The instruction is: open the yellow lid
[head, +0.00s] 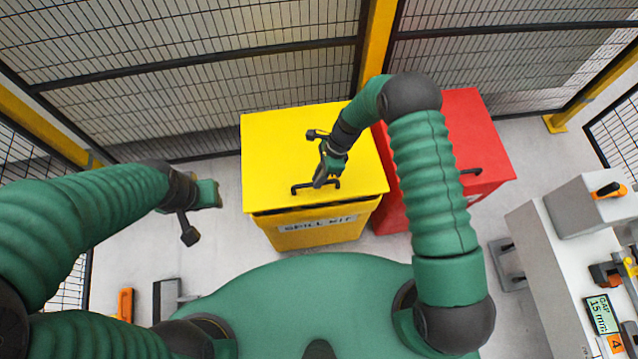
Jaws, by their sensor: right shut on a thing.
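The yellow lid (290,150) covers the yellow bin labelled "SPILL KIT" (318,230), ahead of me by the fence. A dark band shows under the lid's front edge; I cannot tell whether this is a gap or shadow. A black bar handle (302,187) sits near the front edge of the lid. My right gripper (322,178) reaches down over the lid and is shut on this handle, hiding part of it. My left gripper (208,194) is in the air left of the bin, apart from it; its fingers do not show clearly.
A red bin (468,145) with a black handle stands right beside the yellow one, partly behind my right arm. Mesh fence (200,60) with yellow posts closes off the back. A grey bench (560,270) with tools is at the right.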

